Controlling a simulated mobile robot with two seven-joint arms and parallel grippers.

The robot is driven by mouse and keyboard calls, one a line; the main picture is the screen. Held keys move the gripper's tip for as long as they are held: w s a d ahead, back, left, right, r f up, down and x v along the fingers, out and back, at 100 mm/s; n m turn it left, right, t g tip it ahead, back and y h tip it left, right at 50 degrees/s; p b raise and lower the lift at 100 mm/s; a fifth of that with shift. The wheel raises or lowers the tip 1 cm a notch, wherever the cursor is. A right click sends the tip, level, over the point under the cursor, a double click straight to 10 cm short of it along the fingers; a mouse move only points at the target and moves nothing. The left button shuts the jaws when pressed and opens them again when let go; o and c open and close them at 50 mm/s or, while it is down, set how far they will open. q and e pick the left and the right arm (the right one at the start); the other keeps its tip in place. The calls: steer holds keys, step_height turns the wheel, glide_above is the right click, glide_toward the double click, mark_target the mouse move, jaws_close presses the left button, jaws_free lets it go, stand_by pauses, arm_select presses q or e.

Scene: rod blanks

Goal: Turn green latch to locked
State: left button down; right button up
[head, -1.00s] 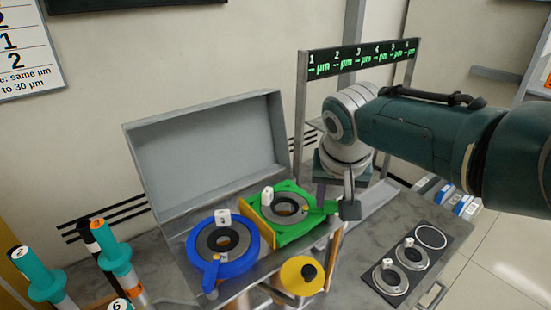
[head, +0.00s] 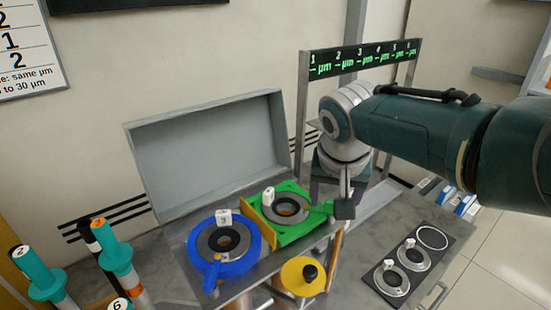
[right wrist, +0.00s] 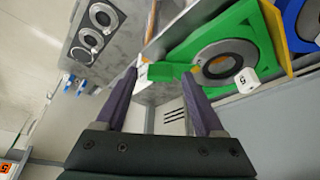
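The green latch (head: 322,211) is a short green handle on the right side of the green square fixture (head: 292,233), which holds a dark-centred ring and a white numbered tag. My right gripper (head: 336,206) is at the latch's outer end, reaching down from above. In the right wrist view the two purple fingers of the right gripper (right wrist: 160,75) stand apart, with the green latch (right wrist: 168,72) at the gap between their tips. I cannot tell whether either finger touches it. My left gripper is out of view.
A blue round fixture (head: 240,256) with its own handle sits left of the green one. A yellow disc (head: 297,285) with a black knob is in front. A grey open lid (head: 205,150) stands behind. A black plate with rings (head: 385,290) lies right. Teal-topped rods (head: 117,256) stand left.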

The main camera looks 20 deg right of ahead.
steer(key=p+v, duration=0.7)
steer(key=v, duration=0.3)
steer(key=shift+p, duration=0.4)
steer(key=shift+w, duration=0.1)
